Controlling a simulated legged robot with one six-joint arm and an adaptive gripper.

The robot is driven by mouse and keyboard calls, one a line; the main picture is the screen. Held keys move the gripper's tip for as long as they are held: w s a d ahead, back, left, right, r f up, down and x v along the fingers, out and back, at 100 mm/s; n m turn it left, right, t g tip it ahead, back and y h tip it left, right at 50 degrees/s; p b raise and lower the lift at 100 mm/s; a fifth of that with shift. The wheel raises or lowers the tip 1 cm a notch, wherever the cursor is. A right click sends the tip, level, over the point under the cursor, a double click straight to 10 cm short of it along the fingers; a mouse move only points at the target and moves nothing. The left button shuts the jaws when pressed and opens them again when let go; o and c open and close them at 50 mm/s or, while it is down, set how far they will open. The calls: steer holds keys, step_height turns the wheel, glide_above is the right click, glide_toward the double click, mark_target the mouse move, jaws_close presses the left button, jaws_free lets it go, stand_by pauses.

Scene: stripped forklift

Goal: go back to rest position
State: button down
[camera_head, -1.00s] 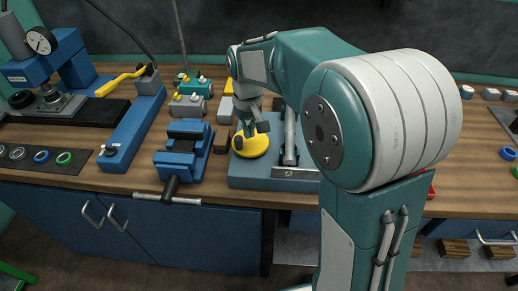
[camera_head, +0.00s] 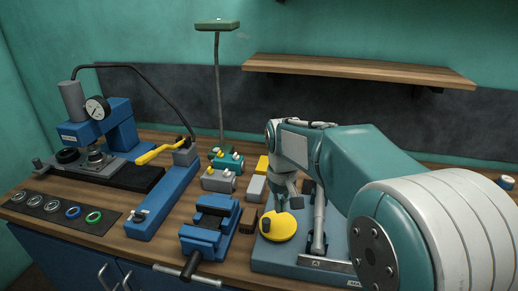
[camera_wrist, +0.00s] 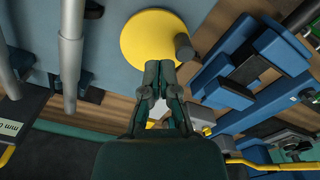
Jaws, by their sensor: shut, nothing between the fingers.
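My gripper (camera_head: 281,208) is at the end of my bent arm, just above a yellow round disc (camera_head: 277,228) on a blue-grey base plate (camera_head: 272,258). In the wrist view my gripper (camera_wrist: 159,66) has its two dark fingers together with nothing between them, and their tips overlap the near edge of the yellow disc (camera_wrist: 150,38). Whether the tips touch the disc cannot be told. A dark cylindrical knob (camera_wrist: 184,46) stands at the disc's edge in the wrist view. My arm hides the right part of the base plate.
A blue vise (camera_head: 210,230) stands left of the disc. Behind it are small valve blocks (camera_head: 218,180). A blue bar with a yellow lever (camera_head: 158,152) and a press with a dial gauge (camera_head: 97,110) are further left. A wooden shelf (camera_head: 360,71) hangs on the back wall.

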steer(key=s+d+r+m+t, duration=0.1)
steer(key=s+d+r+t, duration=0.1)
steer(key=s, duration=0.9)
steer(key=s+d+r+m+t, duration=0.1)
steer(key=s+d+r+t, duration=0.1)
steer(key=s, duration=0.9)
steer(key=shift+s+d+t, duration=0.3)
steer(key=shift+d+t, duration=0.3)
steer(key=shift+t, duration=0.2)
